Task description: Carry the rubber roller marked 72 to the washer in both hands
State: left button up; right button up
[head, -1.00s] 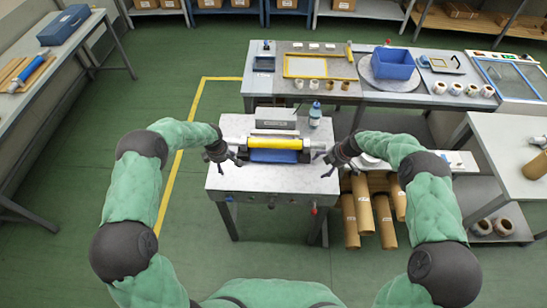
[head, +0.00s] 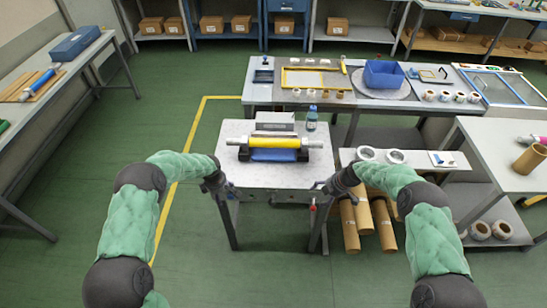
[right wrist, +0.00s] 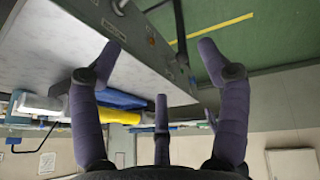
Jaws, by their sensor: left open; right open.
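A yellow roller (head: 276,142) with bare metal shaft ends lies across black end supports on a grey table (head: 240,177), above a blue part (head: 272,155). No number is readable on it. A blue roller (head: 42,82) lies on the left bench. My left gripper (head: 224,191) is at the table's front left corner, apart from the yellow roller. My right gripper (head: 318,188) is at the front right corner, also apart from it. The right wrist view shows the right gripper (right wrist: 160,60) open and empty, with the yellow roller (right wrist: 90,115) beyond. I cannot identify the washer.
A bottle (head: 311,118) and a grey box (head: 276,122) stand behind the yellow roller. A long bench with a blue bin (head: 383,74) runs behind. Green floor is clear on the left.

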pick_arm(q)
jog(key=f, duration=0.1)
jog(key=f+b, duration=0.2)
jog(key=shift+s+f, duration=0.15)
jog(key=shift+s, duration=0.1)
pick_arm(e)
jog(key=v, duration=0.9)
jog(key=shift+s+d, duration=0.45)
jog(key=shift+d, duration=0.1)
